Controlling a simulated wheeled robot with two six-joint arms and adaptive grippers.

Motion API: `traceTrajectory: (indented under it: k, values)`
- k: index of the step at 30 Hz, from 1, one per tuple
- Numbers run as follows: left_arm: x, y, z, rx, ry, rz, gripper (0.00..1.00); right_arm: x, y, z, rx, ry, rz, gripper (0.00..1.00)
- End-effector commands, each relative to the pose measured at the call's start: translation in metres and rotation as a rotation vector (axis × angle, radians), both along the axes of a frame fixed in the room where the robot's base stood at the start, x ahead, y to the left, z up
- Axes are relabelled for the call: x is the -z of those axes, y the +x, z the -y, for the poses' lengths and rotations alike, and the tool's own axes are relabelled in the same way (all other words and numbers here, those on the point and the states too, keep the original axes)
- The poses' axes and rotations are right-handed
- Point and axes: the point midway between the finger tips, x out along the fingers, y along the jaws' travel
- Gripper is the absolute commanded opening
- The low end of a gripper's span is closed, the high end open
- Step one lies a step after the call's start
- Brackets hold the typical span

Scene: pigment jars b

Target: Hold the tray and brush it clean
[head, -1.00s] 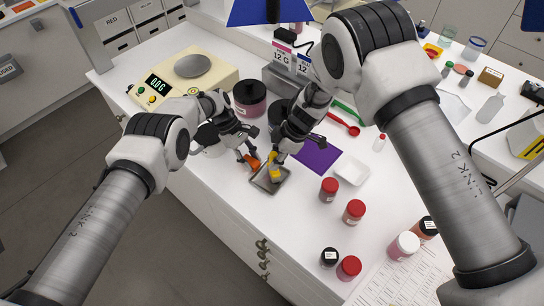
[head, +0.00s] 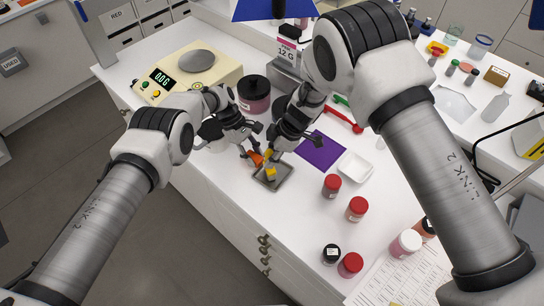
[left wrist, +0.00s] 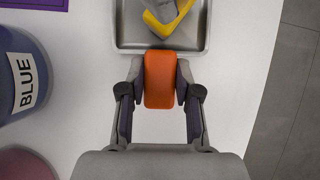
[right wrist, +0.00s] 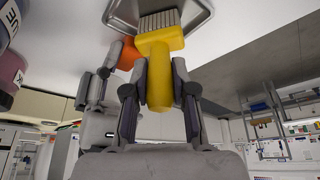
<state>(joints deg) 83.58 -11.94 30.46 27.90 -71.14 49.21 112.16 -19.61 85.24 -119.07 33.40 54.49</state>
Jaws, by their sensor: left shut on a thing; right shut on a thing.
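A small grey metal tray (head: 284,180) with an orange handle (left wrist: 159,80) is at the front edge of the white counter. My left gripper (head: 255,157) is shut on the orange handle. My right gripper (head: 271,157) is shut on a yellow brush (right wrist: 160,62), which it holds over the tray. The brush's pale bristles (right wrist: 159,20) point at the tray floor; I cannot tell whether they touch it. In the left wrist view the brush head (left wrist: 168,22) is inside the tray's rim (left wrist: 122,46). No powder is clear in the tray.
A purple sheet (head: 320,150) and a white dish (head: 355,167) lie right of the tray. Red-lidded jars (head: 332,185) stand further right. A dark-lidded jar (head: 254,95) and a scale (head: 188,75) are behind the left gripper. A blue-labelled jar (left wrist: 22,75) is near it.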

Motion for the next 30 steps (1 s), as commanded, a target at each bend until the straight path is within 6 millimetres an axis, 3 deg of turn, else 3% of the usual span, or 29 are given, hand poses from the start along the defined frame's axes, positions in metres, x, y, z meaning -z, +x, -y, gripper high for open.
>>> traceTrajectory:
  k: [15,29,30]
  values:
    - [0.002,-0.001,0.0,0.002,0.001,-0.003,0.0,-0.046,0.001,0.01,0.0,-0.001,0.0,0.0]
    - [0.002,-0.001,0.0,0.001,0.001,-0.001,0.0,-0.049,0.001,0.011,0.0,-0.001,-0.001,0.0]
    - [0.002,-0.001,0.0,0.001,0.001,-0.001,0.39,-0.049,0.001,0.011,0.0,-0.001,-0.001,0.0]
